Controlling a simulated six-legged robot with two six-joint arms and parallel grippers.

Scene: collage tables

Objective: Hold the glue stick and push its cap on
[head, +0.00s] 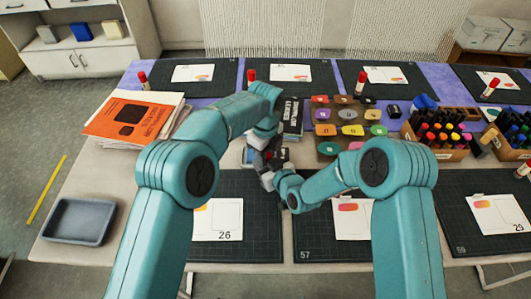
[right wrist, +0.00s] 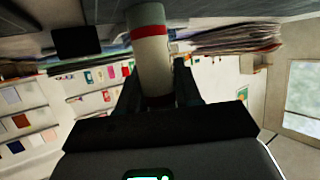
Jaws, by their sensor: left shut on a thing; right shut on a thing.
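In the right wrist view, a white glue stick (right wrist: 152,65) with a red band stands between the fingers of my right gripper (right wrist: 155,90), which is shut on it. Its far end runs up to the top edge of that view. In the head view my left gripper (head: 270,153) points down and meets my right gripper (head: 265,168) near the middle of the table. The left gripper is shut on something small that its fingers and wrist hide. I cannot make out the cap, or whether it touches the stick.
Other red-capped glue sticks stand along the back, one on the left (head: 143,80). An orange booklet (head: 128,119) lies on papers at left, and a grey tray (head: 79,221) sits at front left.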

